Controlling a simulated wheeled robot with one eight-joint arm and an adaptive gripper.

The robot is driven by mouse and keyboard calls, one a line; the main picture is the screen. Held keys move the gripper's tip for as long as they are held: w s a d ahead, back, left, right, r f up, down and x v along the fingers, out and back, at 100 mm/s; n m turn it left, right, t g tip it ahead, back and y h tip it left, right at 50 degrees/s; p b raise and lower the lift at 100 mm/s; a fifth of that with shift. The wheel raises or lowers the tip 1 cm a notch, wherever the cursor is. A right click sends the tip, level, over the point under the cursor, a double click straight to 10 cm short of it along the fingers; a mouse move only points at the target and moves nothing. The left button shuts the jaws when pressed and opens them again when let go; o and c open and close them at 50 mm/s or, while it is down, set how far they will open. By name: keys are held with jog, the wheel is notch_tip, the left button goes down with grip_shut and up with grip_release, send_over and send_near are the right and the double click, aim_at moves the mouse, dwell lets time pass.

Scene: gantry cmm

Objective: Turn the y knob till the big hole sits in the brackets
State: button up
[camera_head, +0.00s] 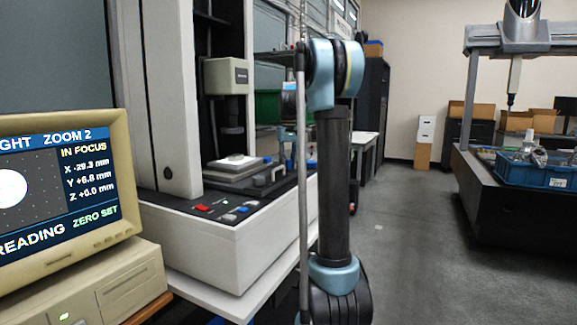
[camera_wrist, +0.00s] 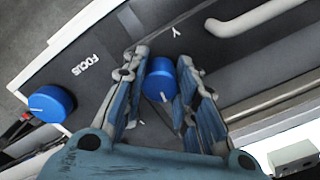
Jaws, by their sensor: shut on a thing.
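The blue y knob (camera_wrist: 160,80) shows in the wrist view, with a white Y mark on the dark panel (camera_wrist: 118,97) above it. My gripper (camera_wrist: 163,90) has its two fingers on either side of this knob, shut on it. In the head view the monitor (camera_head: 60,190) reads IN FOCUS, X -29.3 mm, Y +6.8 mm, Z +0.0 mm. The brackets are not visible there. My gripper is not visible in the head view.
A second blue knob (camera_wrist: 51,103), near the word FOCUS, stands at the left in the wrist view. A grey rail (camera_wrist: 255,18) runs at the upper right.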

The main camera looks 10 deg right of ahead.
jog(key=shift+m, duration=0.6)
jog(key=o, duration=1.1)
notch_tip(320, 180, up, 12)
jog(key=shift+w+f, duration=0.1)
